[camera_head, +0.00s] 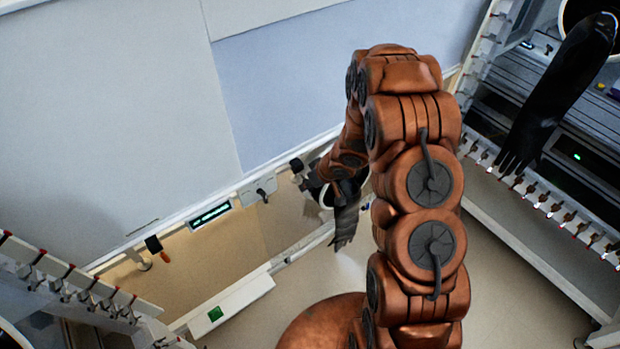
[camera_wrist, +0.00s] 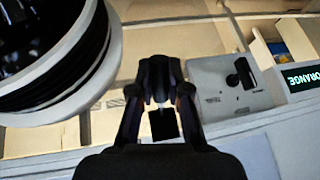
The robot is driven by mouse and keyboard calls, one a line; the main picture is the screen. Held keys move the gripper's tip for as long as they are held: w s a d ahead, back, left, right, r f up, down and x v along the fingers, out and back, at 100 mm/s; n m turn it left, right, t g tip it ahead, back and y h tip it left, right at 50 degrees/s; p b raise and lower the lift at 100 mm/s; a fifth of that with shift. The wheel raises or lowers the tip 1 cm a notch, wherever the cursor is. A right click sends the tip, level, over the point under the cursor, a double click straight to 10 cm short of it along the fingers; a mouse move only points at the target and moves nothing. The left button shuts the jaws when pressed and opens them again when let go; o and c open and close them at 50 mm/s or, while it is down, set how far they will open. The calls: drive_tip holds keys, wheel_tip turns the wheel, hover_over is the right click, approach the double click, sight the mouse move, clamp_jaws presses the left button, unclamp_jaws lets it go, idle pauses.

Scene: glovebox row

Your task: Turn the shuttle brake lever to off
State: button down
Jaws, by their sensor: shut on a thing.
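My gripper (camera_wrist: 160,103) is in the middle of the wrist view, its fingers close together and shut on a lever whose grip they mostly hide. A black block (camera_wrist: 163,125) shows just below the fingertips, against the pale rail. I take this to be the shuttle brake lever, but I can read no label on it. In the head view a black block (camera_head: 297,165) shows on the rail just left of my gripper (camera_head: 317,186), which is partly hidden by my arm. The lever's angle cannot be told.
A grey plate (camera_wrist: 215,97) with a black switch (camera_wrist: 240,75) sits right beside the gripper. A large black-ringed round port (camera_wrist: 97,65) is close on the left. Another black block (camera_head: 153,243) with an orange handle (camera_head: 165,257) is farther left.

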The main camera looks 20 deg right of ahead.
idle(0.4)
drive_tip(key=c, duration=1.1)
unclamp_jaws()
drive_tip(key=shift+r, duration=0.1)
drive_tip(key=shift+v, duration=5.95)
